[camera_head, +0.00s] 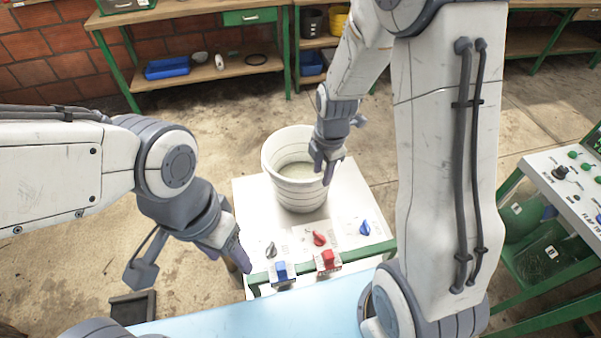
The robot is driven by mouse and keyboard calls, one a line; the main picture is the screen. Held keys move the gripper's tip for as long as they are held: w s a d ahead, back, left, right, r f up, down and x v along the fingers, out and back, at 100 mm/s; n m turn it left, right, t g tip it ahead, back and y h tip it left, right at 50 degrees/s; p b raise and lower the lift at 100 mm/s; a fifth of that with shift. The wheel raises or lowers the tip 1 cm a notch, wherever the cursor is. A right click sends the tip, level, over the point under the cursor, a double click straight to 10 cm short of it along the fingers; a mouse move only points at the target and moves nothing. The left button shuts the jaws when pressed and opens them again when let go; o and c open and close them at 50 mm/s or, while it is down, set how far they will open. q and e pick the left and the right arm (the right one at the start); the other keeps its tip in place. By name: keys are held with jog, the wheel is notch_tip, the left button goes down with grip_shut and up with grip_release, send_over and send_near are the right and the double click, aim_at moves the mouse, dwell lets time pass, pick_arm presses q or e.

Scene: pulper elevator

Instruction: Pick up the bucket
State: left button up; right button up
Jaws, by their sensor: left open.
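A white bucket (291,190) stands upright on the white top of a small control stand (255,205) in the middle of the view. Its inside looks pale and its mouth faces up. My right gripper (325,176) points down at the right side of the bucket's rim and overlaps it in the picture. I cannot tell whether its fingers grip the rim. My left gripper (238,258) is open and empty, low at the left front edge of the stand, apart from the bucket.
Red and blue switches (327,258) and knobs (319,239) line the stand's front. A workbench (205,72) with a blue tray (167,67) stands behind. Another control panel (565,180) is at the right. Floor is open left of the stand.

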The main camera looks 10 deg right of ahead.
send_over(317, 193)
jog(key=s, duration=0.1)
notch_tip(317, 193, down, 5)
jog(key=f, duration=0.2)
jog(key=w+f+p, duration=0.1)
jog(key=f, duration=0.2)
jog(key=shift+f, duration=0.3)
grip_shut()
dwell(1.1)
jog(key=shift+w+r, duration=0.15)
jog(key=shift+w, duration=0.05)
